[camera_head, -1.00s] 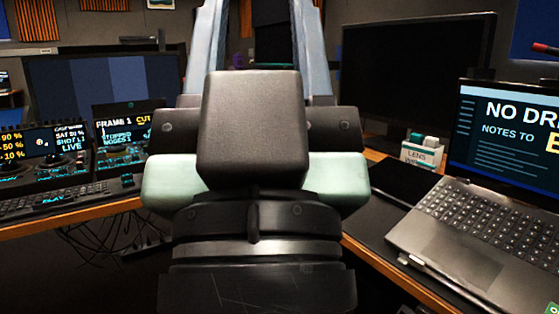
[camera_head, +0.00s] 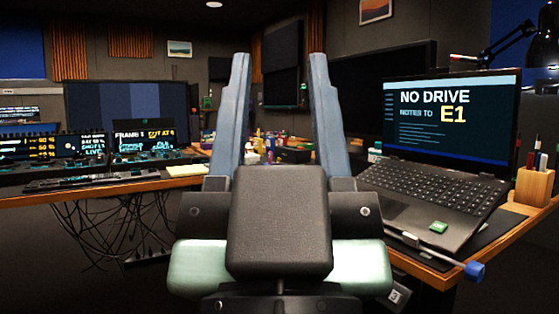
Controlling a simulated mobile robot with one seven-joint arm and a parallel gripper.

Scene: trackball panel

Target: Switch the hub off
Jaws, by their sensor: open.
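My gripper (camera_head: 280,62) points away from me in the middle of the view, its two long blue-grey fingers wide apart with nothing between them. I cannot pick out a hub or its switch with certainty. Control panels (camera_head: 150,155) with lit screens stand on the left desk, left of my gripper. An open laptop (camera_head: 460,120) reading "NO DRIVE" and "E1" stands on the right desk, right of my gripper. A rod with a blue end (camera_head: 474,271) sticks out past the front edge by the laptop. My gripper body hides the area straight ahead below the fingers.
A wooden pen holder (camera_head: 535,186) stands right of the laptop. Small coloured items (camera_head: 295,153) crowd the desk behind the fingers. Dark monitors (camera_head: 412,80) stand behind. Loose cables (camera_head: 120,225) hang under the left desk. The floor between the desks looks open.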

